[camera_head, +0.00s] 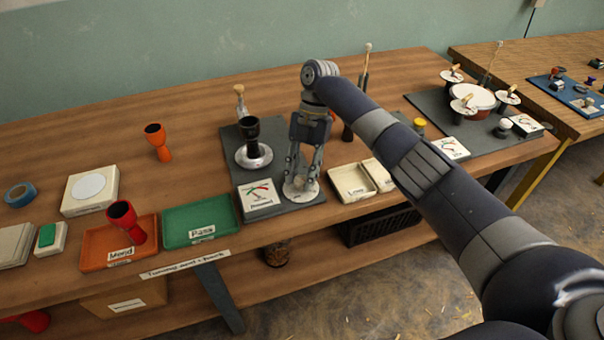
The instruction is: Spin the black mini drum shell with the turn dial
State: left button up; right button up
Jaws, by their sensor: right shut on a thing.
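The black mini drum shell (252,134) stands upright on a round silver turntable (266,157) on a dark grey base plate (233,148). A white round dial (293,193) lies near the front right of that plate. My right gripper (300,184) points down over the dial, its fingers shut on the dial's knob, which they mostly hide. A gauge box (259,195) with a white face and a needle sits left of the dial. My left gripper is not in view.
A green Pass tray (172,239) and an orange Mend tray (92,264) with a red goblet shell (125,219) lie to the left. An orange shell (158,142) stands behind.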

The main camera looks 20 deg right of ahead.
jog(key=o, duration=1)
jog(key=shift+o, duration=0.2)
jog(key=v, duration=1.1)
jog(key=shift+r, duration=0.4)
jog(key=shift+w, duration=0.1)
